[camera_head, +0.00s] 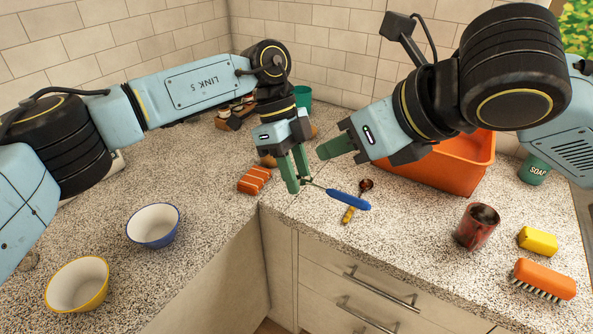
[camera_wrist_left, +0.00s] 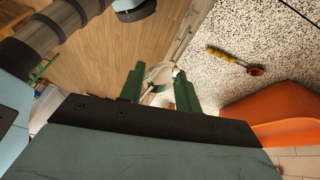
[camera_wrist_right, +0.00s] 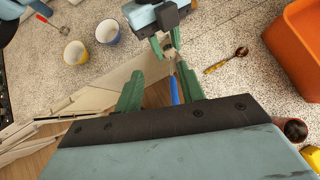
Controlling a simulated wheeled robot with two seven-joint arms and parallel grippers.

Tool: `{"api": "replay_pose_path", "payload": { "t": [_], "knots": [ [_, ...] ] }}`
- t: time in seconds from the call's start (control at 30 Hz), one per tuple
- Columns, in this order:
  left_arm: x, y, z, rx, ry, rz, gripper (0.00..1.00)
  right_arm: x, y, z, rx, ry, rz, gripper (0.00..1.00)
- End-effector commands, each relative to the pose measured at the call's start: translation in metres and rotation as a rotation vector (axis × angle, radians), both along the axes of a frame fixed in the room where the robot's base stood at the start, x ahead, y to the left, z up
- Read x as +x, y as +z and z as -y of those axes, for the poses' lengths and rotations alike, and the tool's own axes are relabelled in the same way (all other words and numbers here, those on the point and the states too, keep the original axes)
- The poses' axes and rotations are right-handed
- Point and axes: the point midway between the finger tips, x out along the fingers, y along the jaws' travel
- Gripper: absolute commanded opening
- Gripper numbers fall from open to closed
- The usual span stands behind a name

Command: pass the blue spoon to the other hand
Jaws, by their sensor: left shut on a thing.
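The blue spoon (camera_head: 350,200) is held in the air above the counter, its blue handle pointing right and its metal end at my left gripper. My left gripper (camera_head: 300,184) is shut on the metal end, which shows between its fingers in the left wrist view (camera_wrist_left: 160,76). My right gripper (camera_head: 337,150) is above the handle, its fingers partly hidden in the head view. In the right wrist view my right gripper (camera_wrist_right: 160,85) is open, and the blue handle (camera_wrist_right: 174,90) appears between its fingers, nearer the right finger. Contact cannot be told.
A yellow-handled spoon (camera_head: 348,214) lies on the counter below. An orange bin (camera_head: 450,165) stands behind my right gripper. Blue (camera_head: 153,225) and yellow (camera_head: 78,285) bowls stand at left.

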Motion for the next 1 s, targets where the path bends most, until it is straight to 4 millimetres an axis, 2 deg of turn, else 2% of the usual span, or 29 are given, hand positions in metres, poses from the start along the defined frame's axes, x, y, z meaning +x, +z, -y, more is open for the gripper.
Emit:
{"api": "replay_pose_path", "payload": {
  "t": [0.17,0.27,0.4,0.47,0.5,0.57,0.73,0.87,1.0],
  "knots": [
    [0.000,0.000,0.000,0.000,0.000,0.000,0.11,-0.027,-0.038,-0.013,-0.006,0.080,-0.113,0.39],
    [0.000,0.000,0.000,0.000,0.000,0.000,0.11,-0.059,-0.073,-0.024,-0.003,0.159,-0.234,0.39],
    [0.000,0.000,0.000,0.000,0.000,0.000,0.11,-0.113,-0.125,-0.040,0.025,0.253,-0.453,0.39],
    [0.000,0.000,0.000,0.000,0.000,0.000,0.11,-0.133,-0.149,-0.047,0.050,0.261,-0.564,0.39],
    [0.000,0.000,0.000,0.000,0.000,0.000,0.11,-0.141,-0.169,-0.053,0.072,0.239,-0.643,0.39],
    [0.000,0.000,0.000,0.000,0.000,0.000,0.11,-0.137,-0.201,-0.060,0.104,0.148,-0.735,0.39],
    [0.000,0.000,0.000,0.000,0.000,0.000,0.11,-0.095,-0.284,-0.060,0.133,-0.161,-0.826,0.39],
    [0.000,0.000,0.000,0.000,0.000,0.000,0.11,-0.069,-0.350,-0.047,0.141,-0.407,-0.856,0.39],
    [0.000,0.000,0.000,0.000,0.000,0.000,0.11,-0.048,-0.421,-0.026,0.204,-0.723,-0.890,0.39]
  ]
}}
